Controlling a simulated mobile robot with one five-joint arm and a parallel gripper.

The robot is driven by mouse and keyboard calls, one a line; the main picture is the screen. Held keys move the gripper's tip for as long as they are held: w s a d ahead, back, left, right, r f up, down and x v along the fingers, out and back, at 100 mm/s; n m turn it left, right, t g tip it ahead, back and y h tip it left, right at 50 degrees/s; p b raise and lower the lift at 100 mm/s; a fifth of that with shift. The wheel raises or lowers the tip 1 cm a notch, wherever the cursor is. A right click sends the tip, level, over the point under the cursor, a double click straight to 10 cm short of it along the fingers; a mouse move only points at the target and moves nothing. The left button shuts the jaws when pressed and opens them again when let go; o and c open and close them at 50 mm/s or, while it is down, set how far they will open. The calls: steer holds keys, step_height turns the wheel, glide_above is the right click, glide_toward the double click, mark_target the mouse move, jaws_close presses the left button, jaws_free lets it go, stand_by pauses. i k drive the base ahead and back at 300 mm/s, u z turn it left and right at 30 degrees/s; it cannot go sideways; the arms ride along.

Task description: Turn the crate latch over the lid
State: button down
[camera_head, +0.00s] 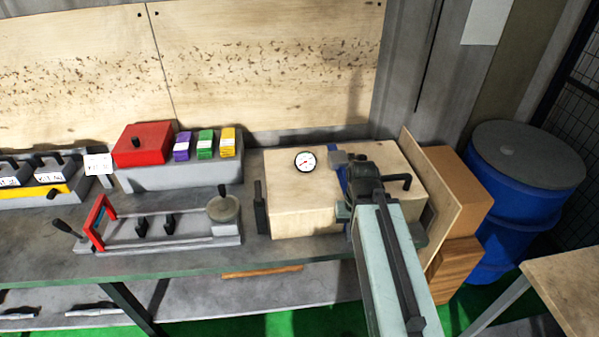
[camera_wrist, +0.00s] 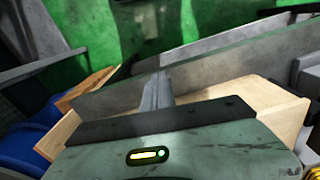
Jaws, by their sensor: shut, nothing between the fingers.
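A pale wooden crate (camera_head: 297,205) with a flat lid stands on the workbench in the head view. A round white dial gauge (camera_head: 305,161) shows at the lid's left part. A narrow blue piece (camera_head: 343,182) and a small grey block (camera_head: 338,157) show beside my wrist; I cannot tell whether either is the latch. My arm reaches over the crate's right part and covers much of it. In the wrist view my gripper (camera_wrist: 157,92) is shut and empty, its grey fingers together. Its tips' contact with anything is unclear.
A dark upright piece (camera_head: 260,207) stands at the crate's left end. A grey fixture with a red bracket (camera_head: 103,222) and a red box (camera_head: 144,144) lie further left.

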mark_target(257, 190)
steer(key=u, duration=1.1)
steer(key=k, duration=0.8)
steer(key=z, duration=0.35)
steer(key=i, duration=1)
steer(key=u, duration=0.05)
